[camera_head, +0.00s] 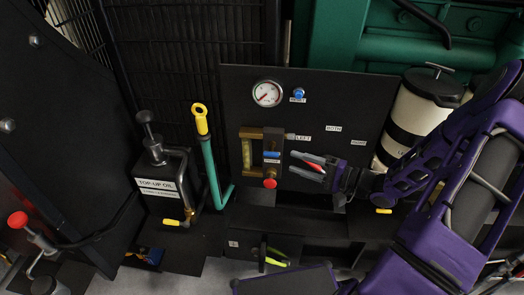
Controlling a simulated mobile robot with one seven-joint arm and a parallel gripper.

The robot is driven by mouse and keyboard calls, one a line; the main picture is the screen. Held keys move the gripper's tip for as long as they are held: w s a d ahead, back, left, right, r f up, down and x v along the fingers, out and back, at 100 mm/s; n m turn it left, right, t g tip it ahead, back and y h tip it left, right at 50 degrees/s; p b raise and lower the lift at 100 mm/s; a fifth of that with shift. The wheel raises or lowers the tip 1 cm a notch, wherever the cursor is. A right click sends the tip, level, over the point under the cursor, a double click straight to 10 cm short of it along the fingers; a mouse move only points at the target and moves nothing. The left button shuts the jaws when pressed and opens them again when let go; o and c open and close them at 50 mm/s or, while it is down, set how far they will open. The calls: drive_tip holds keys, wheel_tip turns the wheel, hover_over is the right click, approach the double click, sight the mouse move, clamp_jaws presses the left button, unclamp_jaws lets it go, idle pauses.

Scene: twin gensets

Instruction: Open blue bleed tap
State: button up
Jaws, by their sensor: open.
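A small blue handle (272,154) sits on a brass fitting (272,136) on the black panel, left of my gripper; I take it to be the blue bleed tap. It lies about level across the fitting. A sight glass (247,153) is on its left and a red knob (270,183) is below it. My gripper (298,164) is open and empty, with grey and red fingers pointing left towards the fitting. A small gap shows between the fingertips and the fitting; the depth between them is hard to tell.
A round gauge (267,94) and a blue knob labelled RESET (299,93) are higher on the panel (340,95). A yellow-topped green lever (209,150) and a TOP-UP OIL can (160,185) stand left. A white canister (412,115) stands right, behind my arm.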

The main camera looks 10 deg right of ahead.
sight(270, 154)
drive_tip(key=b+x, duration=0.1)
drive_tip(key=x, duration=1.1)
clamp_jaws()
